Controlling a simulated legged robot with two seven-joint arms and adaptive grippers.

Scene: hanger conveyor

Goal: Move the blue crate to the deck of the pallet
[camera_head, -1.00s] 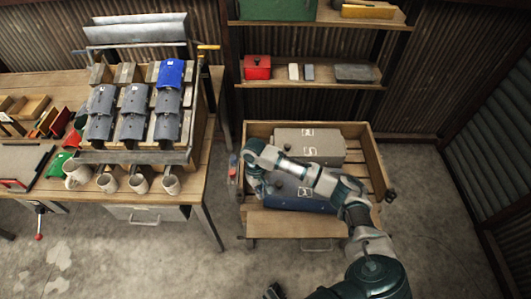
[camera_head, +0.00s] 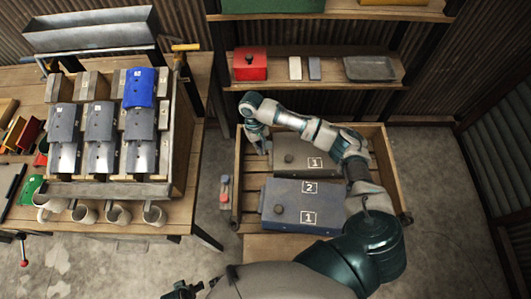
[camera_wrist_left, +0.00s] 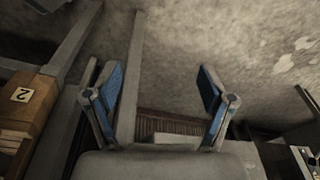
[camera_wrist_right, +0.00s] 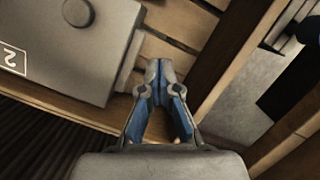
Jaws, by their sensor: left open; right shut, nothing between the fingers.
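The dark blue crate (camera_head: 290,196) has a round knob and white labels 2 and 1. It sits in the front part of the wooden pallet (camera_head: 389,168), whose slatted deck (camera_head: 255,163) shows at left. My right arm covers part of its right side. A grey crate (camera_head: 298,148) with a knob lies behind it. My right gripper (camera_head: 258,144) is shut and empty, left of the grey crate. In the right wrist view, the shut fingers (camera_wrist_right: 160,72) are beside a grey crate (camera_wrist_right: 70,45), above slats. My left gripper (camera_wrist_left: 165,95) is open and empty over the floor.
A workbench at left holds a rack (camera_head: 108,189) with grey and blue covers, and several mugs (camera_head: 118,214). Shelves behind the pallet carry a red box (camera_head: 250,64) and a dark tray (camera_head: 369,68). Floor right of the pallet is clear (camera_head: 430,165).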

